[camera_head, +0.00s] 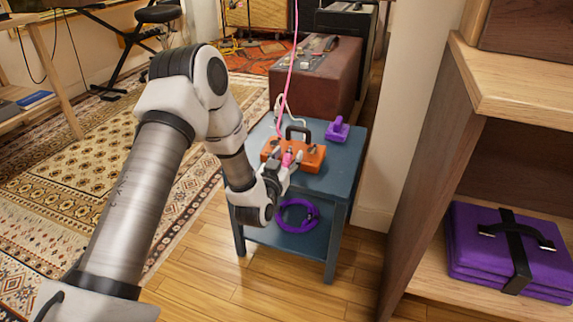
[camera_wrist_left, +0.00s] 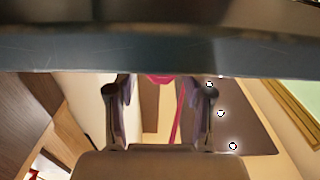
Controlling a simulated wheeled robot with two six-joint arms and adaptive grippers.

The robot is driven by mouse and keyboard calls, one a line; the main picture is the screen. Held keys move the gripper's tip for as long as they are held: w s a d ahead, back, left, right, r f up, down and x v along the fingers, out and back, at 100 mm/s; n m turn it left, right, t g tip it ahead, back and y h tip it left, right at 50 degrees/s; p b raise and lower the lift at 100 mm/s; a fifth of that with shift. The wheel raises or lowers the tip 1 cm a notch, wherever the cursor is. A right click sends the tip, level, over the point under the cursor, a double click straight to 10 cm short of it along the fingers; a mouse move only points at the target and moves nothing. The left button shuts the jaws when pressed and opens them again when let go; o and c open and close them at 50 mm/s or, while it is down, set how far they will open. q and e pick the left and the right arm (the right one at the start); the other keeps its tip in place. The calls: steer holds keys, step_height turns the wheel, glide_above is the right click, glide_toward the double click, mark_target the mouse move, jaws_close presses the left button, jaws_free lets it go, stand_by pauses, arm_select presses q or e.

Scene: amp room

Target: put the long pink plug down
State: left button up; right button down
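The pink plug (camera_head: 288,158) is at the front of the orange box (camera_head: 309,160), between the fingers of my left gripper (camera_head: 284,168). Its pink cable (camera_head: 289,75) rises steeply out of the top of the view. In the left wrist view, a bit of pink (camera_wrist_left: 160,78) shows between the two fingers of the left gripper (camera_wrist_left: 160,90), which stand apart. A dark blue-grey band hides the fingertips there, so I cannot tell whether they touch the plug. My right gripper is not in view.
The orange box stands on a small blue table (camera_head: 343,168). A purple plug (camera_head: 338,129) stands at the table's back right. A coiled purple cable (camera_head: 297,215) lies on the lower shelf. A brown amp case (camera_head: 325,75) is behind; a wooden shelf (camera_head: 440,120) is to the right.

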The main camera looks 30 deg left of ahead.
arm_select(q)
jaws_close()
